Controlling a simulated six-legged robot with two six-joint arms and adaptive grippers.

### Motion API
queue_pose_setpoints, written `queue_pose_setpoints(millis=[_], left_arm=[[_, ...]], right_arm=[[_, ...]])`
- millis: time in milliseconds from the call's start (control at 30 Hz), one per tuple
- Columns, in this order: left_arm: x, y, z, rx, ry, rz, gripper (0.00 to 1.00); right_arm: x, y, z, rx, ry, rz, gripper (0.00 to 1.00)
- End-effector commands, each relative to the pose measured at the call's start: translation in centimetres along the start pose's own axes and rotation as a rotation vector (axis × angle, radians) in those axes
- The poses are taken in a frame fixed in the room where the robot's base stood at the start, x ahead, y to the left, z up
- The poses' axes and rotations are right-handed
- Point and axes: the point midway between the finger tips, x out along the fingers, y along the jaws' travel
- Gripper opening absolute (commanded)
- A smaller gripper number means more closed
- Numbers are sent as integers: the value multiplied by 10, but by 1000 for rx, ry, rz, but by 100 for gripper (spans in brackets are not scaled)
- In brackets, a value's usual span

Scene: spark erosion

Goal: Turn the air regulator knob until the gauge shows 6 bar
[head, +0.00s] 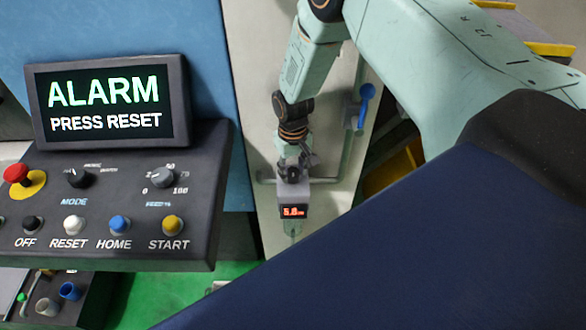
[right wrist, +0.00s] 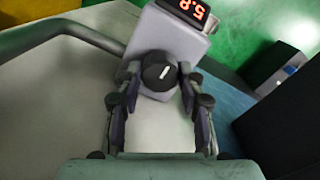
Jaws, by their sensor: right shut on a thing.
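The air regulator (head: 291,193) is a light grey block on a pipe at the pale machine panel. Its small red-lit gauge (head: 293,211) appears to read 5.8; the last digit is small in the head view. In the right wrist view the gauge (right wrist: 187,10) is partly cut by the top edge. The round black knob (right wrist: 158,72) with a white mark sits on the regulator's face. My right gripper (right wrist: 155,80) is shut on the knob, one finger on each side. It also shows in the head view (head: 292,168). My left gripper is out of view.
A control panel (head: 115,258) with several buttons stands at left, below a screen (head: 110,102) reading "ALARM PRESS RESET". A blue-handled valve (head: 364,104) is right of my right forearm. A grey pipe (right wrist: 60,32) runs into the regulator's left side.

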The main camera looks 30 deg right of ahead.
Motion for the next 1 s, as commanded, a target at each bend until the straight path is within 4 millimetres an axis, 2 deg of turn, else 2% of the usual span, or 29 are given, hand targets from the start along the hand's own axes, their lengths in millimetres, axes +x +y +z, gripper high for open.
queue_pose_setpoints(millis=[33, 67, 300, 667, 767, 1000], left_arm=[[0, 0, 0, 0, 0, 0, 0], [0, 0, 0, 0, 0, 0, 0], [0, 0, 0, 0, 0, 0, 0], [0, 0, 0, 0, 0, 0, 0], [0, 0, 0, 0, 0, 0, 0], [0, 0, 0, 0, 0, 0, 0]], right_arm=[[-5, 0, -8, 0, 21, 1, 7], [-5, 0, -8, -1, 21, 1, 41], [-3, 0, -4, -1, 11, 0, 62], [-5, 0, -3, -1, 7, 0, 62], [-16, 0, -3, -1, 8, -1, 62], [-65, 0, -4, -1, 11, -1, 62]])
